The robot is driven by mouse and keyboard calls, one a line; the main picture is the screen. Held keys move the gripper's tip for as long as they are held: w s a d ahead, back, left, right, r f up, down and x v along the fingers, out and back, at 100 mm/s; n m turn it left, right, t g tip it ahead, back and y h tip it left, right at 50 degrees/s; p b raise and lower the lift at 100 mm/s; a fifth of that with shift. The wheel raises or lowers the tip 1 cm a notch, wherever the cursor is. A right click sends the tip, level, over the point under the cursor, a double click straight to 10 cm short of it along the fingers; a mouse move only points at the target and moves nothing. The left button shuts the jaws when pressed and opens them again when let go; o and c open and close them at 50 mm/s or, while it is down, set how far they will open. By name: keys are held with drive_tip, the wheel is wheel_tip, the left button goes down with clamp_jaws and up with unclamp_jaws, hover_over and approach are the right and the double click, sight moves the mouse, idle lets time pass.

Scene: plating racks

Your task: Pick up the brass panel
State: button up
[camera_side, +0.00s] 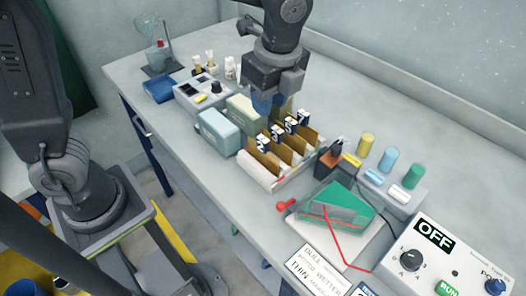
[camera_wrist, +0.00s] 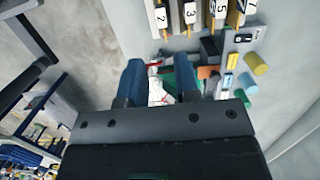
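Several brass-coloured panels (camera_side: 266,162) stand upright side by side in a white rack (camera_side: 259,176) in the middle of the bench. Each shows a dark and white number tag at one end. In the wrist view the panels (camera_wrist: 175,18) show only partly at the top edge, with tags reading 2, 3 and 5 among them. My gripper (camera_side: 270,104) points down above the far end of the rack, apart from the near panels. Its blue fingers (camera_wrist: 160,84) are spread with nothing between them. The gripper partly hides the rear of the rack.
A pale blue box (camera_side: 217,131) and a cream box (camera_side: 243,108) stand left of the rack. A control box (camera_side: 440,262) is at the bench's near right.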

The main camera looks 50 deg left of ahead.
sight(263, 138)
drive_tip(key=f, duration=0.4)
drive_tip(key=a+f, duration=0.1)
drive_tip(key=f, duration=0.2)
drive_tip(key=a+f, duration=0.1)
drive_tip(key=f, duration=0.3)
drive_tip(key=shift+w+f, duration=0.1)
drive_tip(key=shift+f, duration=0.25)
drive_tip(key=shift+c, duration=0.2)
clamp_jaws()
